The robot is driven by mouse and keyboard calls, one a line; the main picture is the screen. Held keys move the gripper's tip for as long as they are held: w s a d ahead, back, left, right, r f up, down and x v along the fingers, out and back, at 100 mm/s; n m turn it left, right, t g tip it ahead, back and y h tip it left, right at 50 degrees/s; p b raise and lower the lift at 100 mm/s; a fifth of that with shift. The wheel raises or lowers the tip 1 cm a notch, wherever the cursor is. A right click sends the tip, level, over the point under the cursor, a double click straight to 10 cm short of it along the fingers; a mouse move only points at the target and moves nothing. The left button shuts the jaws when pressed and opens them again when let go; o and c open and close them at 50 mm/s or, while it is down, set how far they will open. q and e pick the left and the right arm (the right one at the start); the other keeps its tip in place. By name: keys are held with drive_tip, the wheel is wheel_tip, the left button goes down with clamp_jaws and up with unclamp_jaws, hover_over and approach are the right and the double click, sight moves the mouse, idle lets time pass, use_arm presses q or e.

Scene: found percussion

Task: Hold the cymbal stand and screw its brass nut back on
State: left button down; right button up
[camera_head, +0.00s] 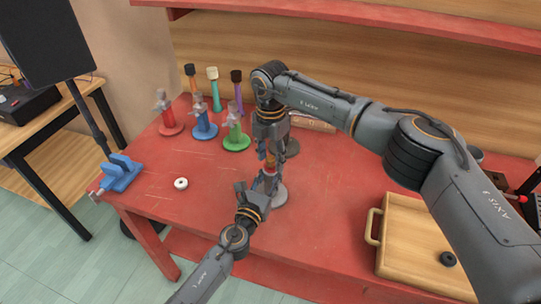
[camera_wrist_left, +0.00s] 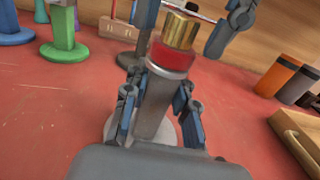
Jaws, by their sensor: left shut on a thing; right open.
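The grey cymbal stand has a round base (camera_head: 279,198) on the red table and a grey post (camera_wrist_left: 155,108). A red disc (camera_wrist_left: 172,57) sits near its top, with the brass nut (camera_wrist_left: 180,31) just above it. The nut also shows in the head view (camera_head: 271,158). I cannot tell how far it is threaded. My left gripper (camera_head: 266,184) is shut on the post below the red disc; its fingers flank the post in the left wrist view (camera_wrist_left: 157,112). My right gripper (camera_head: 271,148) points down from above, open, its fingers either side of the nut.
Red (camera_head: 170,120), blue (camera_head: 204,125) and green (camera_head: 235,134) stands are behind left. A blue clamp (camera_head: 121,172) grips the left table edge near a white ring (camera_head: 181,183). A wooden tray (camera_head: 405,215) holding a black ring (camera_head: 448,259) is at right.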

drive_tip(key=shift+r, duration=2.3)
drive_tip(key=shift+c, duration=0.3)
drive_tip(key=n, duration=0.3)
drive_tip(key=r+n, duration=0.1)
drive_tip(key=n, duration=0.2)
drive_tip(key=shift+n, duration=0.3)
drive_tip(key=n, duration=0.5)
drive_tip(key=shift+r+n, duration=0.3)
drive_tip(key=shift+r, duration=0.1)
drive_tip(key=n, duration=0.2)
drive_tip(key=r+n, duration=0.1)
drive_tip(key=n, duration=0.7)
drive_tip(key=shift+r, duration=0.3)
